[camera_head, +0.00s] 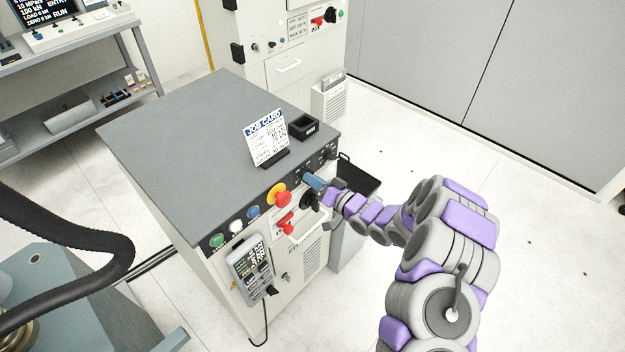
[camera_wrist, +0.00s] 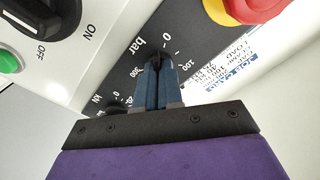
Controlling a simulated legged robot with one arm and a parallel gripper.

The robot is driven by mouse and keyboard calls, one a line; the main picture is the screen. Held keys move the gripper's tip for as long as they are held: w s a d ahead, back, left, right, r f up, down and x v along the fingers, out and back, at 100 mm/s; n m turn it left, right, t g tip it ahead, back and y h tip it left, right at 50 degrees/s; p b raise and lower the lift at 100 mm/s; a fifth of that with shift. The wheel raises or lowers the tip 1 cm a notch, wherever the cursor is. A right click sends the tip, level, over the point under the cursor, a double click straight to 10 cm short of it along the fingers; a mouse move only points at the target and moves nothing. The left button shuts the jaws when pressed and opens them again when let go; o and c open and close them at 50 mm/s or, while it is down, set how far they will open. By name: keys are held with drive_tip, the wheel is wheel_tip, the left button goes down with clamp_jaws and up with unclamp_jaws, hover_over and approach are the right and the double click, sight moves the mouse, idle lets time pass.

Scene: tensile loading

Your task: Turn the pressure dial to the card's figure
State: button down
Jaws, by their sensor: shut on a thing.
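The pressure dial (camera_wrist: 156,57) is a small black knob ringed by a printed scale marked "bar", with 0, 100 and 300 legible, in the wrist view. My gripper (camera_wrist: 157,64) has its blue fingers shut on the knob and covers most of it and part of the scale. I cannot read where the pointer stands. In the head view my gripper (camera_head: 314,183) is at the front panel of the grey-topped cabinet and hides the dial. The white job card (camera_head: 268,137) stands upright on the cabinet top; its figures are too small to read surely.
A handheld pendant (camera_head: 251,258) hangs on the cabinet front. A black ON/OFF knob (camera_wrist: 40,14) and a kN scale are close by. A black box (camera_head: 303,127) sits on top.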

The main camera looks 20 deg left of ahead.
drive_tip(key=shift+w+d, duration=0.1)
drive_tip(key=shift+d, duration=0.05)
drive_tip(key=shift+f+n+b, duration=0.1)
drive_tip(key=shift+n+b, duration=2.05)
drive_tip(key=shift+n, duration=5.45)
drive_tip(key=c, duration=1.3)
unclamp_jaws()
drive_tip(key=shift+d, duration=0.15)
